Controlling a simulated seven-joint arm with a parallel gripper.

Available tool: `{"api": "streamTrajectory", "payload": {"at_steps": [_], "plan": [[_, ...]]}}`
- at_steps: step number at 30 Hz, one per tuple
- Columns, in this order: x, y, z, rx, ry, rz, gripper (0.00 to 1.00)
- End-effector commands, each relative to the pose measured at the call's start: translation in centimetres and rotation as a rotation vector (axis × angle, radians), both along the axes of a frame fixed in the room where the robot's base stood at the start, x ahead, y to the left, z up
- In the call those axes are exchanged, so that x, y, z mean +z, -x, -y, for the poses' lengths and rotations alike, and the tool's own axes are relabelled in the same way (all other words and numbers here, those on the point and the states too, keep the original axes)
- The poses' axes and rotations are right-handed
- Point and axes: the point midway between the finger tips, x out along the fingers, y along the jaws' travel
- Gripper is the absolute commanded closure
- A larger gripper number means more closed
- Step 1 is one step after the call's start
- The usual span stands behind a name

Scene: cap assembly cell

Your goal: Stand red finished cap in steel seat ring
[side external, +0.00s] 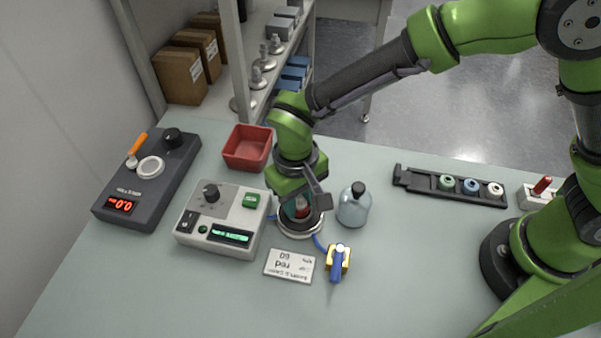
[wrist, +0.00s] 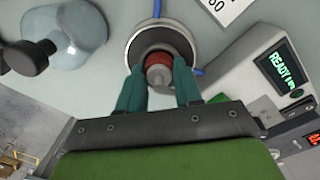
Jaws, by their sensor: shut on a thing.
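The red cap (wrist: 158,77) is between the two teal fingertips of my gripper (wrist: 160,84) in the wrist view. My gripper is shut on it. The steel seat ring also shows in the wrist view (wrist: 188,38) as a round metal rim with a dark inside, behind the cap. I cannot tell whether the cap touches the ring's inside or hangs just above it.
A glass bottle (side external: 353,207) stands close right of the ring. A light tester box (side external: 222,220) with a lit green display is close left. A red bin (side external: 248,148) stands behind.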

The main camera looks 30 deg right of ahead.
Motion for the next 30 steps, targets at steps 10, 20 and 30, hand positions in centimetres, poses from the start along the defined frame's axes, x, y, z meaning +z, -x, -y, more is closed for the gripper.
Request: {"api": "streamTrajectory", "payload": {"at_steps": [10, 20, 30], "plan": [[-0.14, 0.00, -0.01, 0.000, 0.000, 0.000, 0.78], [-0.17, 0.02, -0.06, 0.001, -0.001, 0.000, 0.37], [0.01, -0.01, -0.05, 0.001, -0.001, 0.001, 0.36]]}}
